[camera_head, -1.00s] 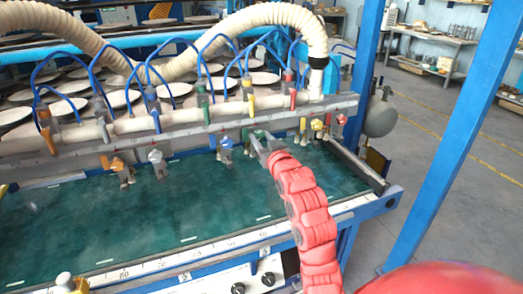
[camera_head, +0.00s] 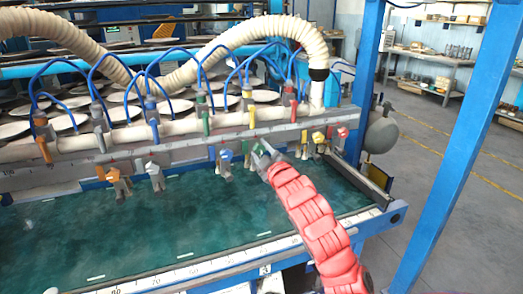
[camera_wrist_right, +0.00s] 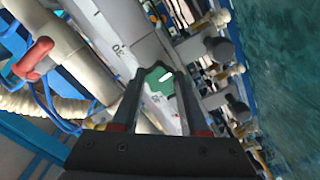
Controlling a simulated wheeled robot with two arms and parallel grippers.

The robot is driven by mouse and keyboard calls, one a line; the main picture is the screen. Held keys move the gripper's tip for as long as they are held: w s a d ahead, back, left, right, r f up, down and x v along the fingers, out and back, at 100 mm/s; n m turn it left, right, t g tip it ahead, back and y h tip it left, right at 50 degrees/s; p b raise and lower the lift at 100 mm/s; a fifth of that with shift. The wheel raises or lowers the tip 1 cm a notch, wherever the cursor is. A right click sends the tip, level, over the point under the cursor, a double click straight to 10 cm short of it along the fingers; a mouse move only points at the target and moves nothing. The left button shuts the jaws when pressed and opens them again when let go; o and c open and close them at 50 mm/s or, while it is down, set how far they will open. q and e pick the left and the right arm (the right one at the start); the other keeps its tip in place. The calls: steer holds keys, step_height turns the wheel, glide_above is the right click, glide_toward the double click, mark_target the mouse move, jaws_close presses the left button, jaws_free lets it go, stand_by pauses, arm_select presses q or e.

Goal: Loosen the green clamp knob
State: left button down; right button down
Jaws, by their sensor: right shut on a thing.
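My right gripper (camera_head: 257,152) reaches in from the lower right to the row of clamps on the long rail. In the right wrist view my right gripper (camera_wrist_right: 157,92) has its two fingers on either side of the green clamp knob (camera_wrist_right: 158,81) and is shut on it. In the head view the green clamp knob (camera_head: 246,147) is small and partly covered by the fingers. My left gripper is not in view.
Orange (camera_head: 115,176), white (camera_head: 155,170) and blue (camera_head: 225,158) clamp knobs sit to the left on the rail. Yellow (camera_head: 318,137) and red (camera_head: 342,133) ones are to the right. The green table (camera_head: 180,225) below is clear. A blue post (camera_head: 450,150) stands at the right.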

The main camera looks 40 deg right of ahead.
steer(key=n+p, duration=0.1)
steer(key=n, duration=0.1)
steer(key=shift+n+p, duration=0.85)
steer(key=shift+n, duration=0.25)
steer(key=shift+f, duration=0.1)
steer(key=shift+c, duration=2.1)
jaws_free()
